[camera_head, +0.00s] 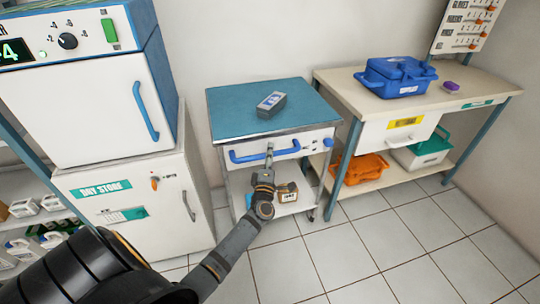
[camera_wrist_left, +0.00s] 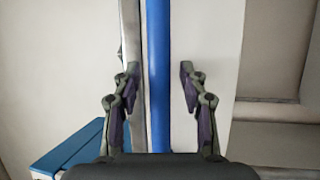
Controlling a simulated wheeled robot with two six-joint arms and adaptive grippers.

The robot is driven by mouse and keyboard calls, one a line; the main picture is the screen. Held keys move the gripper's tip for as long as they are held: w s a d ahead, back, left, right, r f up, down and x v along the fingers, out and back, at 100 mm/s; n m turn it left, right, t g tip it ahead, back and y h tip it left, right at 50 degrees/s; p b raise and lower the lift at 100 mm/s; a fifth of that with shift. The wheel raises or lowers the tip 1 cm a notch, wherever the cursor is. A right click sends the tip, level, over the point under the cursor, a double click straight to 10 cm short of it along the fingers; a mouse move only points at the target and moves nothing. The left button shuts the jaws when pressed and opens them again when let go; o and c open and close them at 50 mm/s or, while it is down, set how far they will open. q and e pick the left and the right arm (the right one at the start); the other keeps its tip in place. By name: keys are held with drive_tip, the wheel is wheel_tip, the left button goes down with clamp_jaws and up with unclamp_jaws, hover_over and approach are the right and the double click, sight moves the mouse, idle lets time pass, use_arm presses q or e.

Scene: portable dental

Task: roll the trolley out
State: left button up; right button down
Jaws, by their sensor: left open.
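The trolley (camera_head: 245,113) stands between the white cabinet and the workbench, with a blue top and a blue handle (camera_head: 243,157) across its front. A small grey device (camera_head: 271,104) lies on its top. My left gripper (camera_head: 269,153) is at the handle's middle. In the left wrist view the blue handle bar (camera_wrist_left: 158,80) runs between the two fingers of the open left gripper (camera_wrist_left: 157,95), with gaps on both sides. My right gripper is in neither view.
A white cabinet (camera_head: 130,190) with an appliance (camera_head: 85,110) on it stands close on the left. A workbench (camera_head: 440,98) with a blue case (camera_head: 395,78) stands close on the right. The tiled floor (camera_head: 370,250) in front is clear.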

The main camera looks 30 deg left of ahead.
use_arm(q)
drive_tip(key=shift+c, duration=0.4)
clamp_jaws()
